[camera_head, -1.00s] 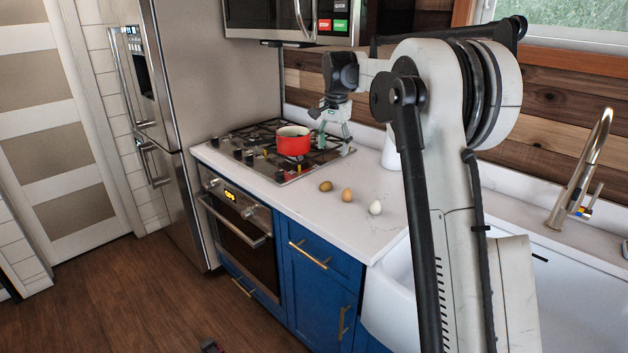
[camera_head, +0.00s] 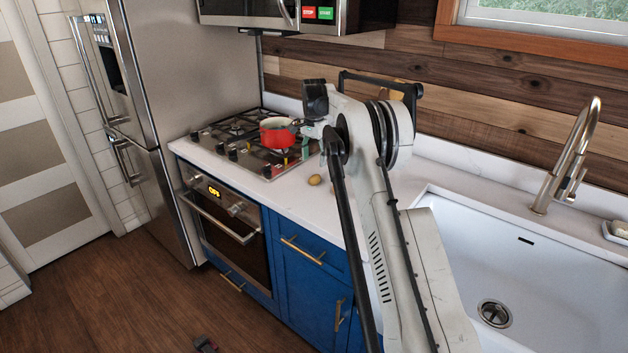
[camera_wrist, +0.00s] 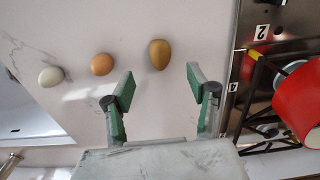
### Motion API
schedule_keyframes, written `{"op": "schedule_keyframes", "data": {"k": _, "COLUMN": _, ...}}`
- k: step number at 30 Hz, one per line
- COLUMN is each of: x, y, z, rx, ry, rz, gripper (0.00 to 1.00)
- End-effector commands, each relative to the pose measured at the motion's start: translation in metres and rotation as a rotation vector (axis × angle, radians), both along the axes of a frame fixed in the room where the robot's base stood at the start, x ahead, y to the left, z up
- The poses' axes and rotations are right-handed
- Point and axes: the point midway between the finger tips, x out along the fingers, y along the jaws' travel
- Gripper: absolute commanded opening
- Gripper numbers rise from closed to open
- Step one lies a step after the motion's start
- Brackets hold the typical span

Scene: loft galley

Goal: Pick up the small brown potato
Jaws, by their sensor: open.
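The small brown potato (camera_wrist: 159,54) lies on the white counter. It is olive-brown and shows whole in the wrist view, just beyond the gap between my fingertips and apart from them. In the head view it is the small oval (camera_head: 314,180) on the counter, right of the stove. My gripper (camera_wrist: 159,84) is open and empty, its green-padded fingers spread to either side of the potato's line. In the head view my arm hides most of the gripper.
An orange-brown egg (camera_wrist: 102,64) and a white egg (camera_wrist: 51,77) lie left of the potato in the wrist view. A red pot (camera_head: 277,136) stands on the gas stove (camera_head: 236,150). The sink (camera_head: 550,270) is at the right.

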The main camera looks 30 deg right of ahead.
Motion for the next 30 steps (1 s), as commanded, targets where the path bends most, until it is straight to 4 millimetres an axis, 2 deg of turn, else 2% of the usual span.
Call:
{"op": "schedule_keyframes", "data": {"k": 3, "x": 0.000, "y": 0.000, "z": -0.019, "rx": 0.000, "ry": 0.000, "rz": 0.000, "gripper": 0.53}}
{"op": "schedule_keyframes", "data": {"k": 14, "x": 0.000, "y": -0.001, "z": -0.040, "rx": 0.000, "ry": 0.000, "rz": 0.001, "gripper": 0.53}}
{"op": "schedule_keyframes", "data": {"k": 24, "x": 0.001, "y": -0.003, "z": -0.082, "rx": 0.000, "ry": 0.000, "rz": 0.001, "gripper": 0.53}}
{"op": "schedule_keyframes", "data": {"k": 30, "x": 0.001, "y": -0.002, "z": -0.085, "rx": 0.000, "ry": 0.000, "rz": 0.001, "gripper": 0.53}}
